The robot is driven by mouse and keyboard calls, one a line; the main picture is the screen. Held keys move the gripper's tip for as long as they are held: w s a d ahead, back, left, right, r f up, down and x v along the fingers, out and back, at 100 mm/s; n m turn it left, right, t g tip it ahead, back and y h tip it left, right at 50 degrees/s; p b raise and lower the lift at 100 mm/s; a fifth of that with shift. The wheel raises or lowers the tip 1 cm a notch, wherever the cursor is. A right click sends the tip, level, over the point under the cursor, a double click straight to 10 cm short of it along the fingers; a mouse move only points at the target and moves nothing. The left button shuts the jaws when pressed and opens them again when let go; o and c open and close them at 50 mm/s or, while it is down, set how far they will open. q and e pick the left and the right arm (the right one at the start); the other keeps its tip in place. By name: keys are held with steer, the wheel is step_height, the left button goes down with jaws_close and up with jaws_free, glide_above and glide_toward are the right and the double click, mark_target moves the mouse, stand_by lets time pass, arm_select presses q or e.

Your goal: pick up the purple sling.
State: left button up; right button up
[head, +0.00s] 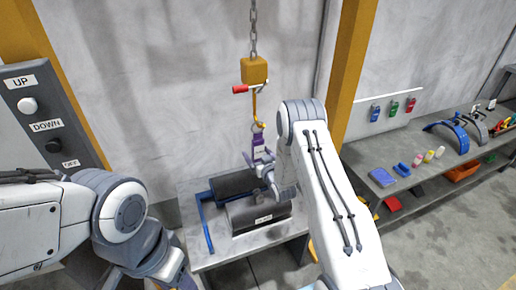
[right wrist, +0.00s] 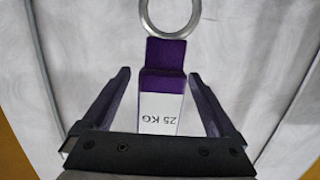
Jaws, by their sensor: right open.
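The purple sling (head: 259,143) hangs upright below the orange hook (head: 258,108), in front of the grey wall. In the right wrist view the sling (right wrist: 166,54) has a white "25 KG" label and a metal ring (right wrist: 170,36) at its end. My right gripper (head: 261,163) is open at the sling. Its two fingers stand on either side of the strap in the right wrist view, with a gap on each side. My left gripper (head: 172,277) is low at the bottom edge of the head view. Its fingertips are cut off.
Two dark barrels (head: 262,211) lie on a table (head: 201,255) below the hook, by a blue frame (head: 206,228). A control panel (head: 45,120) stands at left. A bench (head: 365,165) with tools is at right. A chain (head: 253,30) carries the yellow hoist block (head: 254,70).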

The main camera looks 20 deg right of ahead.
steer(key=shift+w+f, duration=0.15)
steer(key=shift+w, duration=0.7)
jaws_close()
steer(key=shift+s+r, duration=0.4)
steer(key=s+r+b, duration=0.2)
steer(key=s+r, duration=0.5)
steer(key=s, duration=0.6)
steer(key=shift+s+d+r, duration=0.15)
steer(key=shift+d, duration=0.05)
